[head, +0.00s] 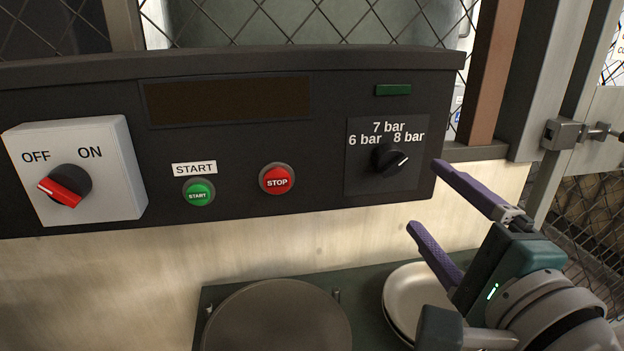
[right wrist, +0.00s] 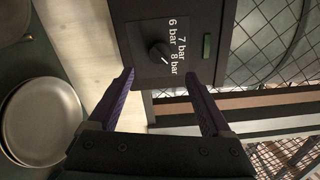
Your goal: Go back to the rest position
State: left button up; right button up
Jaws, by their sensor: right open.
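My right gripper (head: 424,196) is open and empty at the right of the head view, just below and to the right of the pressure knob (head: 388,161). Its two purple fingers point up and left, and it appears apart from the panel. The knob's pointer is turned toward the 8 bar label. In the right wrist view, the open fingers (right wrist: 160,85) frame the space below the knob (right wrist: 160,53). My left gripper is not in view.
The dark control panel (head: 230,215) carries an OFF/ON switch (head: 64,187), a green START button (head: 198,192) and a red STOP button (head: 277,179). A mesh fence (head: 590,215) stands at right.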

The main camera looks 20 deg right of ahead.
jog(key=s+a+f+n+g+y+p, duration=0.1)
jog(key=s+a+f+n+g+y, duration=0.15)
jog(key=a+n+y, duration=0.45)
jog(key=s+a+f+n+g+y, duration=0.1)
jog(key=s+a+n+g+y, duration=0.15)
jog(key=a+n, duration=0.55)
jog(key=s+d+f+n+g+h, duration=0.4)
jog(key=s+d+n+g, duration=0.35)
jog(key=s+n, duration=0.2)
notch_tip(320, 180, up, 38)
jog(key=s+g+p, duration=0.1)
jog(key=s+p, duration=0.1)
jog(key=p, duration=3.6)
jog(key=shift+s+d+f+h+p, duration=0.15)
jog(key=shift+s+f+h+p, duration=0.1)
jog(key=shift+h+p, duration=0.15)
